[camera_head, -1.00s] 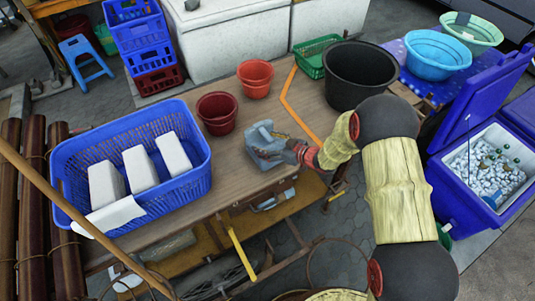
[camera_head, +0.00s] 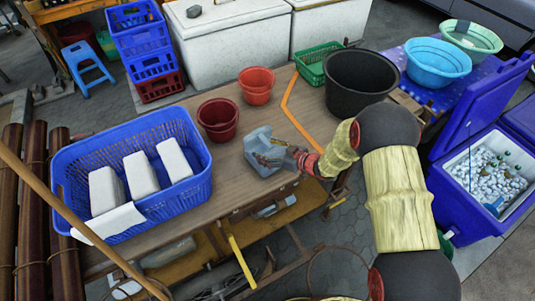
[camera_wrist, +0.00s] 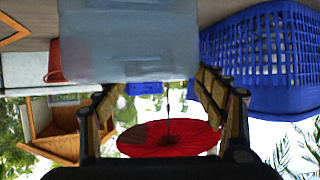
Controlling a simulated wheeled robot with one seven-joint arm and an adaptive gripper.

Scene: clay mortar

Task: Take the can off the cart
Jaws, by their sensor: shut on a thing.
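The can (camera_head: 262,153) is a pale grey-blue, translucent jerrycan near the cart's front edge, in the middle of the head view. My gripper (camera_head: 283,158) comes in from the right and is shut on the can. In the wrist view the can (camera_wrist: 130,38) fills the upper middle, at the far ends of my gripper's fingers (camera_wrist: 153,88). The cart (camera_head: 235,180) has a brown wooden top. The can's underside is not clearly shown, so I cannot tell whether it touches the top.
A blue basket (camera_head: 80,182) with white blocks stands left on the cart. Red buckets (camera_head: 218,120) (camera_head: 256,85) and a black tub (camera_head: 360,80) stand behind the can. An open blue cooler (camera_head: 455,190) is at right. Paving in front is partly clear.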

